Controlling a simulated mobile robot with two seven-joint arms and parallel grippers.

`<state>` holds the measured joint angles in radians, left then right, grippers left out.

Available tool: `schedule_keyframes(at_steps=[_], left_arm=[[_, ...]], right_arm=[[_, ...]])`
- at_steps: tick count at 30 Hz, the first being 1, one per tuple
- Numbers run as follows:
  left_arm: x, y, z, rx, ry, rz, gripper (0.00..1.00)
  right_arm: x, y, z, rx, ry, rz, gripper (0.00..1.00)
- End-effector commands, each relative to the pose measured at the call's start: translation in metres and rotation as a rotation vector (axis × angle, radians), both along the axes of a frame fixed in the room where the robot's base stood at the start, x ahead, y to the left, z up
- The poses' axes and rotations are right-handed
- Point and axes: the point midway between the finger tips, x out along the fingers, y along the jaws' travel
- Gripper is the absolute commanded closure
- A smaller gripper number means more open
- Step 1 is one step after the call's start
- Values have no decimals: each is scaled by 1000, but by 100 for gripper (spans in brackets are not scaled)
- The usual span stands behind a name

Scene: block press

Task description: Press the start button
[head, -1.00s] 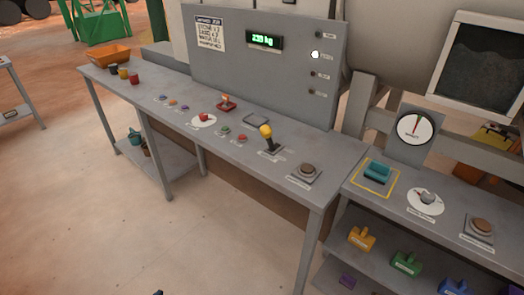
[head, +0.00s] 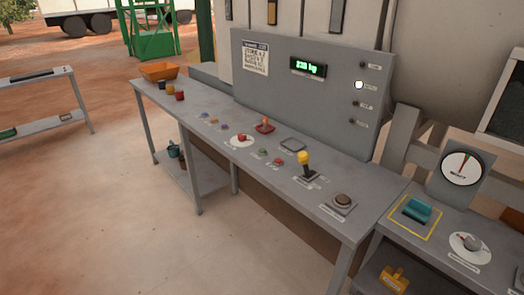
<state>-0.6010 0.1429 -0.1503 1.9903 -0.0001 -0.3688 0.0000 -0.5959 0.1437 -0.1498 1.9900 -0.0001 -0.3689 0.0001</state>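A small green button (head: 263,152) sits on the grey control table, with a red button (head: 278,161) just to its right. Their labels are too small to read, so I cannot tell for sure which is the start button. A yellow-knobbed lever (head: 304,160) stands to the right of them. A brown round button on a square plate (head: 342,200) is near the table's right end. Neither of my grippers is in the head view.
The grey table (head: 225,165) carries a red knob on a white dial (head: 241,139), a red-handled switch (head: 265,125), several small coloured buttons and an orange bin (head: 159,72). The panel (head: 310,95) behind has a lit green display (head: 308,68). The floor in front is clear.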

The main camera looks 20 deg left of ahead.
Motion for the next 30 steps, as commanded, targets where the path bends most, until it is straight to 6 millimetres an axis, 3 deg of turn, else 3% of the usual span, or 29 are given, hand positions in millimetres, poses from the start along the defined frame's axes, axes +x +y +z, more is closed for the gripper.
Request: schedule_keyframes(at_steps=[4,30], left_arm=[[2,0,1,0,-3,0,100],[-3,1,-1,0,6,2,100]], right_arm=[[-4,-1,-2,0,9,-2,31],[2,1,1,2,-5,0,31]])
